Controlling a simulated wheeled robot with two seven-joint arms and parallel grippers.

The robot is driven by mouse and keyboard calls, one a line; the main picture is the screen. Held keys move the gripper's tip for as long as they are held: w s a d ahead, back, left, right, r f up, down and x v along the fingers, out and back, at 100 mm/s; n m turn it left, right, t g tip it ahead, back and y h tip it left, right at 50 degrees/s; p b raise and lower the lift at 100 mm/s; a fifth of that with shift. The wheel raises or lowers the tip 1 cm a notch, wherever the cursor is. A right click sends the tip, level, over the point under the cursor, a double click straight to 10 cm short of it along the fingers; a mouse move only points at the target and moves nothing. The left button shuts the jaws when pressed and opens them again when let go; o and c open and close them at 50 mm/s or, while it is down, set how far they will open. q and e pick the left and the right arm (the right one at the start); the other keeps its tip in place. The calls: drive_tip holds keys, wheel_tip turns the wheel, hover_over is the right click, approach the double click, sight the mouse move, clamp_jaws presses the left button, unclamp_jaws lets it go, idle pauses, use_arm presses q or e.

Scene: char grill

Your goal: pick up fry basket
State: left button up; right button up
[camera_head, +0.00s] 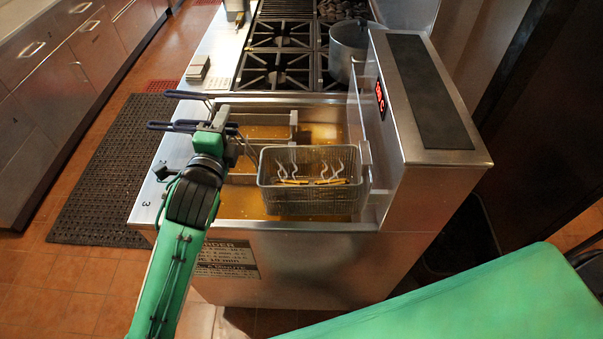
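The fry basket (310,190) is a grey wire basket with fries (308,181) and pale steam-like wisps in it. It is at the front right of the fryer vat, over the brown oil (240,202). Blue-ended handles (172,126) stick out to the left over the fryer's edge. My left gripper (222,117) is at the handles, left of and beyond the basket. Its fingers overlap a handle in the picture, and I cannot tell whether they are closed around it. My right gripper is not in view.
The fryer's tall back panel (425,95) with a red display stands right of the vat. Beyond are a stove (280,70) and a metal pot (348,50). A dark floor mat (110,165) and drawers (60,60) are at the left.

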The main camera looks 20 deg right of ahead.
use_arm(q)
drive_tip(key=shift+c, duration=0.3)
clamp_jaws()
idle(1.1)
